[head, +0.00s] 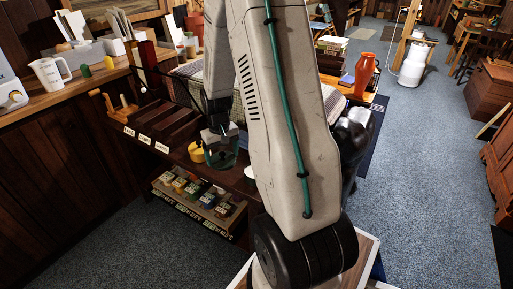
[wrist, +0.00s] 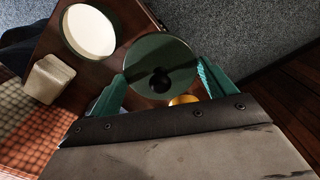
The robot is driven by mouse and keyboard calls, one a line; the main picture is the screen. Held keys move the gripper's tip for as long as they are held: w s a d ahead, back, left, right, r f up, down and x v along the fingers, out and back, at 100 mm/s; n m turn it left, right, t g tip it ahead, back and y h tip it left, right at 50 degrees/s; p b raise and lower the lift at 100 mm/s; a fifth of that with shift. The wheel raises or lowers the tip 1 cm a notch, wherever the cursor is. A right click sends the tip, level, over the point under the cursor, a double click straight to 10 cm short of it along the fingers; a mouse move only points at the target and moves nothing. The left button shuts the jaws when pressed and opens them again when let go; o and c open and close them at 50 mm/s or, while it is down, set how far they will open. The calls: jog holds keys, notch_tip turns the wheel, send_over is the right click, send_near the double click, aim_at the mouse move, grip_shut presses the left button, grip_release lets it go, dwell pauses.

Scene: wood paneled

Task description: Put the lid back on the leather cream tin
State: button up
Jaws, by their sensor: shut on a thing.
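The lid (wrist: 165,50) is a round dark green disc with a black knob-like spot on it. My gripper (wrist: 162,72) is shut on it, with a green finger at either side of its rim. The leather cream tin (wrist: 89,31) stands open in the wrist view, showing white cream, up and left of the lid and apart from it. In the head view my gripper (head: 221,139) is over the front of the bench with the lid (head: 222,158) below it. The tin (head: 250,174) shows there only as a pale sliver, mostly hidden by my arm.
A yellow round thing (head: 196,152) sits left of my gripper. A beige block (wrist: 48,79) lies near the tin in the wrist view. Labelled compartments (head: 150,130) line the bench at left. A low shelf of jars (head: 198,194) is below.

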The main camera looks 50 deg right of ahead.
jog(key=s+d+r+m, duration=0.2)
jog(key=s+d, duration=0.5)
jog(key=s, duration=0.2)
jog(key=shift+d+f, duration=0.15)
jog(key=shift+f, duration=2.95)
jog(key=shift+f, duration=0.15)
jog(key=o, duration=0.9)
jog(key=shift+c, duration=0.2)
notch_tip(320, 180, up, 7)
